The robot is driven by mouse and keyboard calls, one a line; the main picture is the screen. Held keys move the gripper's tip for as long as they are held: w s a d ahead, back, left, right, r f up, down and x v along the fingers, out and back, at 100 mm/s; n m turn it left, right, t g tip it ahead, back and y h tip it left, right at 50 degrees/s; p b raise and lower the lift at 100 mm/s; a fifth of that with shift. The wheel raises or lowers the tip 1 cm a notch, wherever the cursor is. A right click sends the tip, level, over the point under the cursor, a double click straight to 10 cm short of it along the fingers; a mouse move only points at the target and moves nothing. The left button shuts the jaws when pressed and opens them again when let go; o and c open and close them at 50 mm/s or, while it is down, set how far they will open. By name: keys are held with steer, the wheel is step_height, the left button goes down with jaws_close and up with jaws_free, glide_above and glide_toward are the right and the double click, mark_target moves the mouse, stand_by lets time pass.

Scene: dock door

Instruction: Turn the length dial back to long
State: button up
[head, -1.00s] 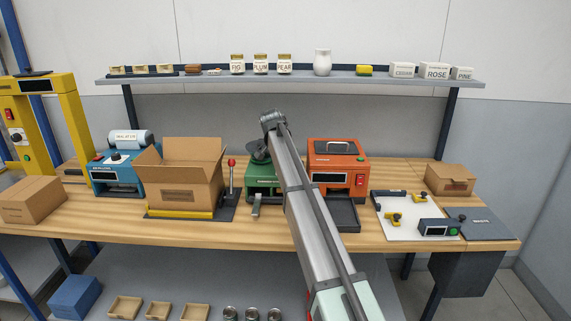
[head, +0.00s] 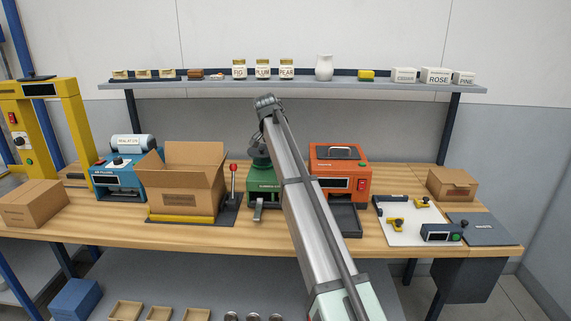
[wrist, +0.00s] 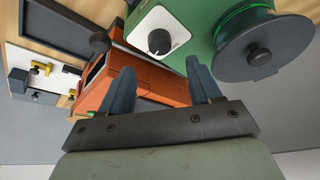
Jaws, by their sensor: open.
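The green machine (head: 264,184) stands mid-bench, partly hidden by my arm in the head view. In the wrist view its green body (wrist: 203,22) fills the top, with a black round dial (wrist: 159,41) on a white plate. The dial has a light pointer mark; the plate's lettering is too small to read. A dark reel (wrist: 258,55) sits on its side. My gripper (wrist: 161,84) is open and empty, its two blue-grey fingers pointing toward the dial and apart from it.
An orange machine (head: 341,170) stands right of the green one, close by my left finger in the wrist view. An open carton (head: 186,186), a lever with a red knob (head: 233,180) and a blue machine (head: 119,177) are to the left. A shelf (head: 300,87) runs behind.

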steer(key=v, duration=0.6)
steer(key=shift+s+a+r, duration=0.1)
steer(key=s+f+m+g+h, duration=0.1)
steer(key=s+f, duration=0.7)
steer(key=s, duration=0.5)
steer(key=s+f+m, duration=0.1)
steer(key=s+f, duration=0.7)
steer(key=s, duration=0.4)
steer(key=s+d+f+n+g, duration=0.2)
steer(key=s+d+f, duration=0.3)
steer(key=f, duration=0.8)
steer(key=s+d+f+n+g, duration=0.1)
steer(key=s+d+f, duration=0.4)
steer(key=f, duration=0.7)
steer(key=s+d+f+n+g, duration=0.2)
steer(key=s+d+f, duration=0.3)
steer(key=f, duration=0.8)
steer(key=s+d+f+n+g+y, duration=0.1)
steer(key=s+d+f, duration=0.2)
steer(key=s+f, duration=0.3)
steer(key=s+d+f+n+g+y, duration=0.1)
steer(key=s+f, duration=0.5)
steer(key=s, duration=0.7)
steer(key=s+d+f+n+g+y, duration=0.1)
steer(key=s+d+f+n+g, duration=0.1)
steer(key=s+d+f, duration=0.3)
steer(key=s+f, duration=0.2)
steer(key=s, duration=0.2)
steer(key=shift+s+y, duration=0.25)
steer(key=shift+y, duration=0.05)
